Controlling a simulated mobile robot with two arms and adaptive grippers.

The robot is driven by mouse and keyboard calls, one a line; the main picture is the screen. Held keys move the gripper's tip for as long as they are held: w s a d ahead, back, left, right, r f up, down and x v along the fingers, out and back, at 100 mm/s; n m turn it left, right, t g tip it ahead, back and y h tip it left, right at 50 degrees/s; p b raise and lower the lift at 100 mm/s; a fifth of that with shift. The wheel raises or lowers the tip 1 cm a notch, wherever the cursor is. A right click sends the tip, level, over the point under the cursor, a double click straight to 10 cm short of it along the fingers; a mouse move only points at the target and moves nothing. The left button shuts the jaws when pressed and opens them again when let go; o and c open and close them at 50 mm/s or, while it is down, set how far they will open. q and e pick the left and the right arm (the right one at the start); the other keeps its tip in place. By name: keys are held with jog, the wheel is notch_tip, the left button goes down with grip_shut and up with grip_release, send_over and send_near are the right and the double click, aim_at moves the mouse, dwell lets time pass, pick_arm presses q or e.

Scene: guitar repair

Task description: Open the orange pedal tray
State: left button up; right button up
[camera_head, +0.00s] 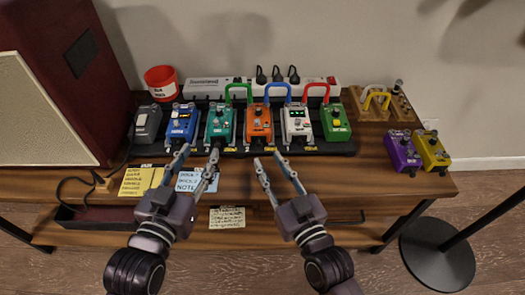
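The orange pedal (258,124) stands upright in the row on the black pedalboard (300,148), between a teal pedal (220,125) and a white pedal (298,124). I cannot make out a separate tray belonging to it. My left gripper (199,153) is open and empty, over the notes in front of the blue and teal pedals. My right gripper (269,159) is open and empty, just in front of the orange pedal and apart from it.
A large amplifier (50,110) fills the left. A blue pedal (182,122) and a green pedal (335,122) share the row. Purple (402,150) and yellow (431,148) pedals stand at right. A power strip (205,87) and red cup (161,82) are behind. A round-based stand (437,255) is lower right.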

aim_at(260, 146)
jog(key=b+x, duration=0.1)
jog(key=x, duration=0.3)
jog(key=shift+w, duration=0.15)
pick_arm(q)
notch_tip(260, 146, up, 7)
jog(key=t+h, duration=0.1)
jog(key=t, duration=0.2)
jog(key=shift+d+f, duration=0.2)
jog(key=shift+d, duration=0.25)
pick_arm(e)
jog(key=shift+w+a, duration=0.1)
jog(key=shift+w, duration=0.2)
pick_arm(q)
jog(key=shift+w, duration=0.1)
pick_arm(e)
grip_shut()
